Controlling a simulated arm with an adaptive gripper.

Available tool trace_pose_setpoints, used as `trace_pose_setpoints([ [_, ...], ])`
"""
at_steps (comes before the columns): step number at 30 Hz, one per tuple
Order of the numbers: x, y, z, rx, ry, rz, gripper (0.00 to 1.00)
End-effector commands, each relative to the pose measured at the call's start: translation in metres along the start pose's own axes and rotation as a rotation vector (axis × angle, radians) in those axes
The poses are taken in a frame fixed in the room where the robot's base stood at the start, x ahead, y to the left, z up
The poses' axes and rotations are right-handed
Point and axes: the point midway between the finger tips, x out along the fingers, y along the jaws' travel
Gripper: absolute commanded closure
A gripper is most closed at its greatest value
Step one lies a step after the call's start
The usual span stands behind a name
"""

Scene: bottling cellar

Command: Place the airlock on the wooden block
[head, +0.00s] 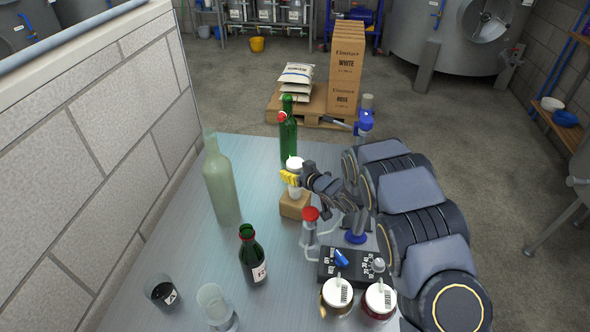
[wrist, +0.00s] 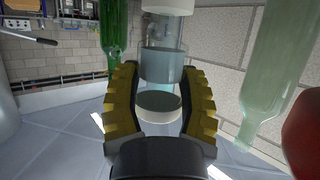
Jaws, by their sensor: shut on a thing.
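The airlock (head: 294,163) is a clear cylinder with a white top and a white base. In the wrist view the airlock (wrist: 165,65) stands upright between the yellow fingers, with bluish liquid inside. My gripper (head: 290,178) is shut on it, and the fingers also show in the wrist view (wrist: 160,103). The wooden block (head: 294,208) is a small tan block on the metal table, directly below the airlock in the head view. I cannot tell whether the airlock's base touches the block. The block is not discernible in the wrist view.
Green bottles (head: 288,140) stand behind the block. A tall pale bottle (head: 220,185) and a dark red-necked bottle (head: 246,250) stand left. A red-topped vessel (head: 309,232) is close in front. A black control box (head: 335,270) and white-lidded jars (head: 337,293) are nearer. The table's (head: 180,240) left middle is clear.

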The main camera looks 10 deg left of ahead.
Motion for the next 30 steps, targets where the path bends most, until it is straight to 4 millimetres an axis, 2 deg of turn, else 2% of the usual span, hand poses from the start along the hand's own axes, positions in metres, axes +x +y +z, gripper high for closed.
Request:
trace_pose_setpoints([
  [7, 0.001, 0.0, 0.002, 0.0, 0.001, 0.0, 0.9],
  [8, 0.001, 0.0, 0.002, 0.0, 0.001, 0.0, 0.48],
  [9, 0.001, 0.0, 0.001, 0.0, 0.002, 0.0, 0.31],
  [22, -0.003, 0.0, -0.002, -0.002, 0.002, 0.0, 0.3],
  [26, -0.017, 0.001, -0.003, -0.003, 0.003, 0.001, 0.3],
  [30, -0.041, 0.002, -0.002, -0.002, 0.001, 0.003, 0.3],
])
